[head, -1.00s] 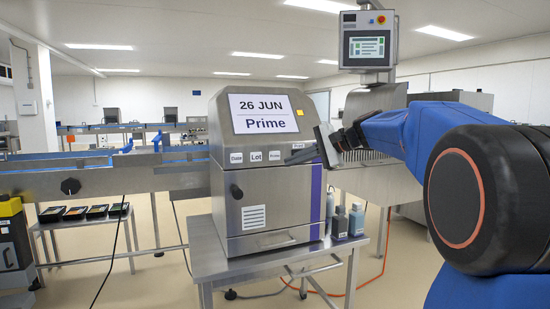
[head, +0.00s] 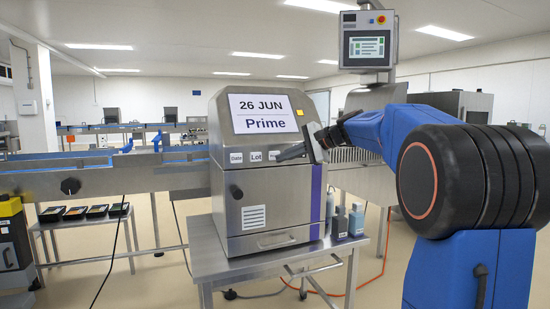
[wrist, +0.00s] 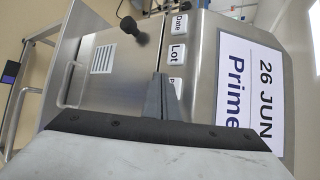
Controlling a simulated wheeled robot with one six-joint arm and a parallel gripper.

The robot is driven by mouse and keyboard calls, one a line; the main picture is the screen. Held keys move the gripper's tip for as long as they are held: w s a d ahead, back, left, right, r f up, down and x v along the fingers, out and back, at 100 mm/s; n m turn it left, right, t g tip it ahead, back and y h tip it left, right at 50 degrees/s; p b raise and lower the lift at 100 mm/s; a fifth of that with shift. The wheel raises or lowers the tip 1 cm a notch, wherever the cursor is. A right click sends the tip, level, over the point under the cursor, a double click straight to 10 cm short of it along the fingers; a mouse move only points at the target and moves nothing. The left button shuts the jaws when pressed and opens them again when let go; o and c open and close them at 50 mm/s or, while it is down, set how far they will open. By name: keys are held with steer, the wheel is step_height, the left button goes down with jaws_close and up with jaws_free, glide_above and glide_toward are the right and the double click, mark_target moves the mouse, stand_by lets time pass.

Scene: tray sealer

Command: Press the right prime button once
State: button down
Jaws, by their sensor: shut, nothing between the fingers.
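The steel printer (head: 230,200) stands on a table, its screen (head: 265,114) reading "26 JUN Prime". Below the screen is a row of white buttons: Date (head: 236,157), Lot (head: 256,156) and a third one, largely covered by my gripper in the head view. In the wrist view, this third button (wrist: 175,84) shows only a "P" beside the fingers. My gripper (head: 280,157) is shut and empty, its tip at the right part of the row. It also shows in the wrist view (wrist: 157,78). Any button farther right is hidden behind it. I cannot tell whether the tip touches the panel.
A conveyor (head: 110,181) runs behind the printer. Ink bottles (head: 356,221) stand on the table (head: 215,262) at the printer's right. A control screen (head: 367,47) hangs above my arm. A dark knob (wrist: 130,27) sticks out of the printer's front.

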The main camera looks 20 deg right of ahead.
mark_target(271, 159)
steer(key=shift+w, duration=0.7)
steer(key=shift+w, duration=0.15)
stand_by(1.6)
steer(key=shift+w, duration=0.25)
steer(key=shift+w, duration=0.5)
stand_by(0.9)
stand_by(0.3)
steer(key=shift+s, duration=0.9)
steer(key=shift+s, duration=0.15)
steer(key=s, duration=0.4)
steer(key=shift+s, duration=0.35)
